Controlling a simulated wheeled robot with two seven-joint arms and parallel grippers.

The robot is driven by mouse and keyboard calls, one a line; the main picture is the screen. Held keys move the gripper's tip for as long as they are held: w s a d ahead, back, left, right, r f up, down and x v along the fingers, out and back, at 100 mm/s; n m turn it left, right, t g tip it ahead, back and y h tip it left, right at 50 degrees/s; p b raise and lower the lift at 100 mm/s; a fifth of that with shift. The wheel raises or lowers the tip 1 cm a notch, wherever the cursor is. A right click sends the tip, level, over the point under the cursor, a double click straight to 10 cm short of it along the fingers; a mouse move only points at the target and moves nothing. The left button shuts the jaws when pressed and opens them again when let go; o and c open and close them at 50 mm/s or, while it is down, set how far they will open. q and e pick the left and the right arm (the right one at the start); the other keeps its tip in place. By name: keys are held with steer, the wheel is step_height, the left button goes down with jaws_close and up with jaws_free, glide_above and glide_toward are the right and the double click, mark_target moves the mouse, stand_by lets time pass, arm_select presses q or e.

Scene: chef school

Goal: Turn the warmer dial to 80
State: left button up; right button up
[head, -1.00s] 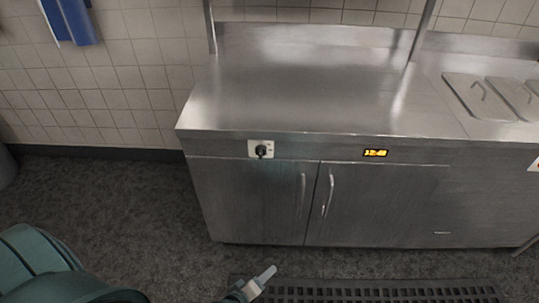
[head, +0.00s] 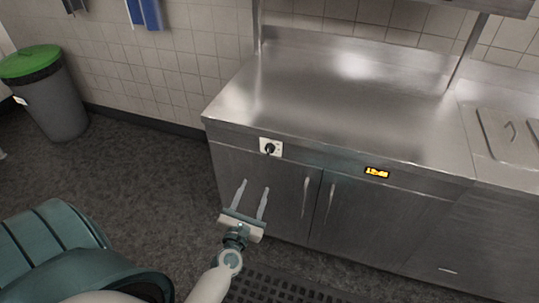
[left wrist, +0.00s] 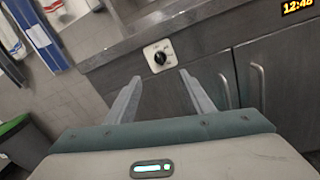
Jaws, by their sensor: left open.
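The warmer dial (head: 270,148) is a black knob on a small white plate at the left of the steel cabinet's front edge. It also shows in the left wrist view (left wrist: 160,57), ahead of the fingers and roughly between their tips. Its markings are too small to read. My left gripper (head: 255,186) is open and empty, below the dial in the head view and apart from it. Its two fingers also show in the left wrist view (left wrist: 160,78). My right gripper is in neither view.
The steel cabinet (head: 340,100) has two doors with upright handles (head: 306,198) below the dial. A lit orange display (head: 377,172) is right of the dial. A grey bin with a green lid (head: 52,95) stands at the left. A dark floor grate (head: 270,285) lies in front.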

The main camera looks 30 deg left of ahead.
arm_select(q)
steer(key=shift+a+f, duration=0.1)
steer(key=shift+a, duration=0.05)
steer(key=shift+w, duration=0.15)
steer(key=p, duration=0.3)
glide_toward(269, 152)
steer(key=x, duration=0.9)
steer(key=c, duration=1)
